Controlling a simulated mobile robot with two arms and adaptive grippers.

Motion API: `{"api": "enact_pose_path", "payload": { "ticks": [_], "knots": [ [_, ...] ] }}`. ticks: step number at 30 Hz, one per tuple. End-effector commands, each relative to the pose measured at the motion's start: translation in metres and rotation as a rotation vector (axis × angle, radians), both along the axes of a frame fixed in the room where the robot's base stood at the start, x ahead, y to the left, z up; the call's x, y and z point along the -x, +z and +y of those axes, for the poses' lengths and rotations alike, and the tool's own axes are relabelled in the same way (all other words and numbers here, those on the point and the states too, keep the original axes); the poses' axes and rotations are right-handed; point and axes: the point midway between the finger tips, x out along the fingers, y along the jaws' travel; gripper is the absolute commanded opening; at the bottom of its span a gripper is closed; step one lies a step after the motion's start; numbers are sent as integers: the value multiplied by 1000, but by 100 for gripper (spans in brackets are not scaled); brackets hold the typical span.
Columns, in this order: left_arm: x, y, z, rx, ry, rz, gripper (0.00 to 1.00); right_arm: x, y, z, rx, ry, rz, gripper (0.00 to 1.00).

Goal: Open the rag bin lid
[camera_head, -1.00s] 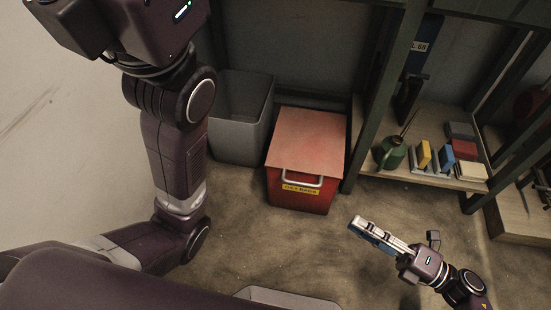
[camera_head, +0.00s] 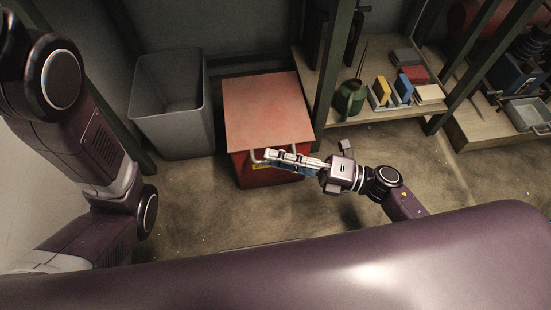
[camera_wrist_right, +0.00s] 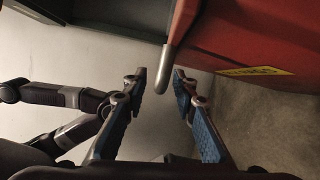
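The rag bin (camera_head: 262,178) is a red box on the floor with a flat, faded red lid (camera_head: 265,108), which is closed. A metal handle (camera_head: 258,154) on its front is partly covered by my right gripper (camera_head: 270,161). In the right wrist view the handle (camera_wrist_right: 174,65) reaches down between the fingertips of my open right gripper (camera_wrist_right: 160,78), with gaps showing on both sides. The bin's red front (camera_wrist_right: 245,40) with its yellow label (camera_wrist_right: 254,71) is at the upper right there. My left gripper is out of view; only left arm links show.
A grey open bin (camera_head: 175,130) stands left of the rag bin. A shelf (camera_head: 375,127) on the right holds a green oil can (camera_head: 350,98) and several small blocks. A dark post stands close to the rag bin's right side. The floor in front is bare.

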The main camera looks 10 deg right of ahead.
Motion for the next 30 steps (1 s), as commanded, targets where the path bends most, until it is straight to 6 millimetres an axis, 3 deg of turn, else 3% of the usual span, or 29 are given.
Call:
{"api": "enact_pose_path", "payload": {
  "ticks": [8,16,30],
  "knots": [
    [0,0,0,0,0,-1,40,-1,1,3,1,0,-1,26],
    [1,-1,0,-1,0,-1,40,-1,1,2,1,0,-1,0],
    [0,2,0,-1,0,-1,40,-1,2,2,1,0,3,0]
  ]
}}
